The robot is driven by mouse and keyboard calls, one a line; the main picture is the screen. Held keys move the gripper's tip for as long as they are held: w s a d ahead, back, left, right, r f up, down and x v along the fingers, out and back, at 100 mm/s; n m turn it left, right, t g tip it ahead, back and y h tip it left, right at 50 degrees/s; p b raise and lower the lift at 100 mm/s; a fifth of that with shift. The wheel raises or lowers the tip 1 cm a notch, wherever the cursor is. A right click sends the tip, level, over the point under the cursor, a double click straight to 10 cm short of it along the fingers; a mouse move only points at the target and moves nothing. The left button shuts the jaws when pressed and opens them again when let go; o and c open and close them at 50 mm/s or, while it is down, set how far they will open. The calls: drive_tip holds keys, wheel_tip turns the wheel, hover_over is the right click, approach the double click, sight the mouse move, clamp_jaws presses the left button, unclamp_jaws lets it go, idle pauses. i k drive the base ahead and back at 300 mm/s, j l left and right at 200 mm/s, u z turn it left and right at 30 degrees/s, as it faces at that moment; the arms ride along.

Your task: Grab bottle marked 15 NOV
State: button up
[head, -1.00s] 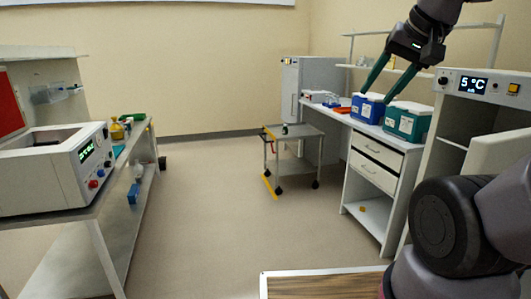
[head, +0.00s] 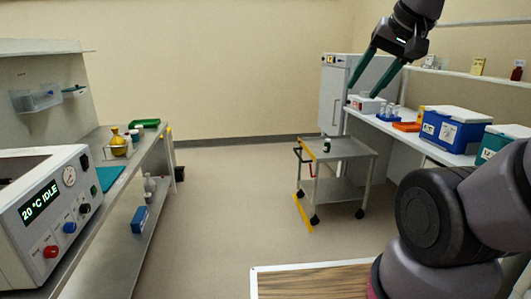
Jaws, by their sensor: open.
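No label reading 15 NOV is legible in the head view, so I cannot tell which bottle bears it. A small dark green bottle (head: 327,145) stands upright on the top of a grey cart (head: 345,150). A dark red-brown bottle (head: 516,73) stands on the wall shelf at right. A grey bottle (head: 149,185) stands on the lower shelf of the left bench. My gripper (head: 363,91) is open and empty, raised at upper right with its green fingers pointing down. In the picture it appears above the cart, apart from every bottle.
The right counter holds a blue cooler box (head: 452,130), a green cooler box (head: 497,142), an orange tray (head: 406,126) and a rack of small vials (head: 388,113). A white device (head: 40,210) sits on the left bench. The floor (head: 225,205) between is clear. A wood-topped surface (head: 310,281) is close in front.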

sight(327, 145)
drive_tip(key=i+j+z, duration=0.1)
drive_tip(key=i, duration=1.9)
drive_tip(key=i+j+z, duration=0.15)
drive_tip(key=i+z, duration=0.15)
drive_tip(key=i, duration=0.15)
drive_tip(key=i+j+z, duration=0.3)
drive_tip(key=i, duration=0.15)
drive_tip(key=i+j+z, duration=0.3)
drive_tip(key=i, duration=0.15)
